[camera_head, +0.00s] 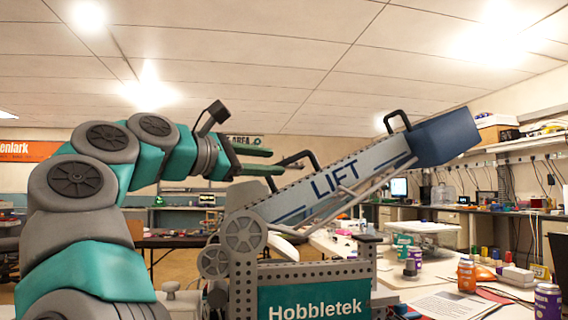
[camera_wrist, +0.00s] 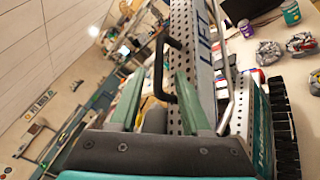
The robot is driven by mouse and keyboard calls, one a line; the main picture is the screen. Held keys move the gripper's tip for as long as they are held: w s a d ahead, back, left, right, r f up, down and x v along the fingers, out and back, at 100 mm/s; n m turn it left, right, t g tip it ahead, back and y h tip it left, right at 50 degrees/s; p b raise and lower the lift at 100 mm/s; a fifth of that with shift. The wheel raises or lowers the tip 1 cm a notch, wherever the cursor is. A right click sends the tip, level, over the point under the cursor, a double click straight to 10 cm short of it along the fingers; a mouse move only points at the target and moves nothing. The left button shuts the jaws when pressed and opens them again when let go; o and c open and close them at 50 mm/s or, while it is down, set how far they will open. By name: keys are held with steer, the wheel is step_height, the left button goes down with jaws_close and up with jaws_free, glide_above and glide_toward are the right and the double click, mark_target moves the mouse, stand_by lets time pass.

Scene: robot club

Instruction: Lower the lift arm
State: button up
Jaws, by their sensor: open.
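The lift arm (camera_head: 372,163) is a pale grey beam marked LIFT, raised and tilted up to the right, with a dark blue block (camera_head: 443,137) at its upper end. It rises from a grey base with a teal Hobbletek panel (camera_head: 313,290). A black handle (camera_head: 295,157) stands on its lower part; another (camera_head: 395,114) is near the blue block. My gripper (camera_head: 275,161) is open with green fingers, beside the lower handle. In the wrist view, that handle (camera_wrist: 158,68) shows between the fingertips (camera_wrist: 159,76); contact cannot be told. The LIFT beam (camera_wrist: 207,48) lies to their right.
A white worktable (camera_head: 395,277) at the right holds an orange can (camera_head: 466,276), a purple can (camera_head: 547,301), papers and small parts. Workbenches with shelves line the right wall. A dark table (camera_head: 170,241) stands behind. The space above the lift arm is clear.

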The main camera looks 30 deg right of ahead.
mark_target(283, 162)
steer(key=shift+p+x, duration=0.35)
steer(key=shift+x, duration=2.35)
steer(key=shift+c, duration=0.3)
jaws_close()
